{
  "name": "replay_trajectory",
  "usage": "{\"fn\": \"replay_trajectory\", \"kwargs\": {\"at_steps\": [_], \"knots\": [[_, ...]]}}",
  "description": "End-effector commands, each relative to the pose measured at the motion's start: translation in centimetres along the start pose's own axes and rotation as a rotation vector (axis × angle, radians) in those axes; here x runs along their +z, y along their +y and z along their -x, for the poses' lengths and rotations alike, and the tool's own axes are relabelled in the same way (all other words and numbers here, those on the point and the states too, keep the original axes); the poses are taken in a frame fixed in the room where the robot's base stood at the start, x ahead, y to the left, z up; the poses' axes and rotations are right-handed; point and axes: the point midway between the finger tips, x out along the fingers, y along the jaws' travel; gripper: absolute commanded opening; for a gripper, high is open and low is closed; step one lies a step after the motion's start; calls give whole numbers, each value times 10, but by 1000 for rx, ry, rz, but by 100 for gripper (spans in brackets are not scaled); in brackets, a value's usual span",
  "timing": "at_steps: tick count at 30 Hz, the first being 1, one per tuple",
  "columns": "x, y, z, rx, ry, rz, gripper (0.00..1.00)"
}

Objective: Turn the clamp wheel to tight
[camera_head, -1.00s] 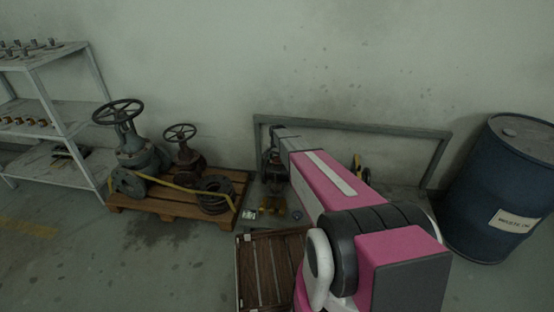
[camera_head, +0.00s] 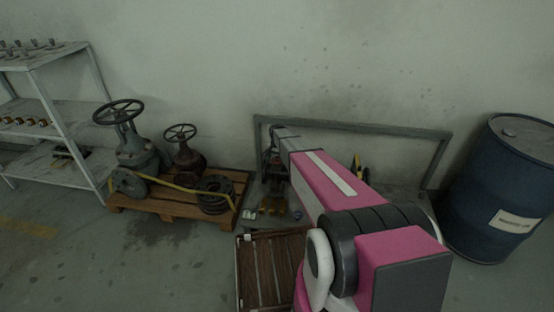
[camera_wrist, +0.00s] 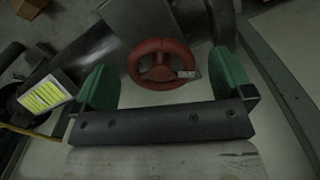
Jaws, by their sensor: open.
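The clamp wheel (camera_wrist: 162,64) is a small red handwheel with spokes, seen in the wrist view just past my fingertips and roughly midway between them. A pale tag or mark lies at its right side. My gripper (camera_wrist: 163,80) is open, with one green finger pad to the left of the wheel and one to the right. Neither pad visibly touches the wheel. In the head view my pink arm reaches toward the back frame and hides most of the work area, including the wheel.
A yellow-striped label (camera_wrist: 43,94) is left of the gripper. In the head view, a pallet (camera_head: 160,207) with old valves stands left, a slatted crate (camera_head: 262,270) in front, a blue drum (camera_head: 505,185) right, and a grey metal frame (camera_head: 350,125) behind my arm.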

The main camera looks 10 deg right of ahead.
Motion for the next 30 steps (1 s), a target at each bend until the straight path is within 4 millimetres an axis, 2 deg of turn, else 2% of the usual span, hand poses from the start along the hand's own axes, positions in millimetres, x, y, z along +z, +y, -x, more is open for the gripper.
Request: {"fn": "replay_trajectory", "kwargs": {"at_steps": [5, 18, 24, 30], "knots": [[0, 0, 14, -1, 1, 0, 98], [1, 0, 90, 0, 1, 0, 98], [0, 0, 106, 0, 1, 0, 98], [0, 0, 108, 0, 0, 0, 98]]}}
